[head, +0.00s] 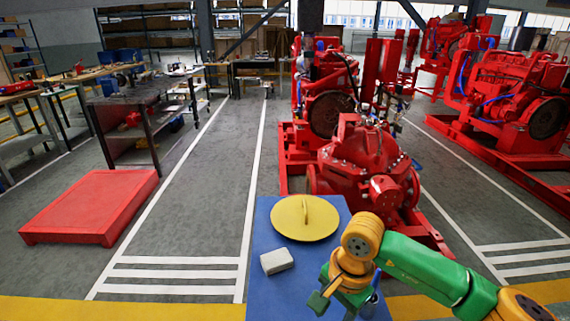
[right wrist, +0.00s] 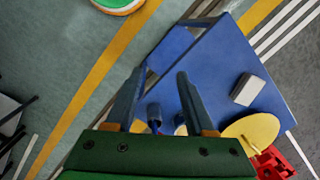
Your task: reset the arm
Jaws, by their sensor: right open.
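My right arm comes in from the right in the head view, and its gripper (head: 322,288) is over the front part of a blue table (head: 262,222). In the right wrist view the two dark fingers (right wrist: 161,74) stand apart with nothing held between them. The blue tabletop (right wrist: 215,60) lies beyond them. My left gripper is in neither view.
A yellow disc with a handle (head: 304,218) and a white block (head: 276,261) lie on the table. A dark blue object (right wrist: 154,115) is partly hidden by my gripper. A red pump (head: 365,160) stands right behind the table; grey floor (head: 205,215) is clear to the left.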

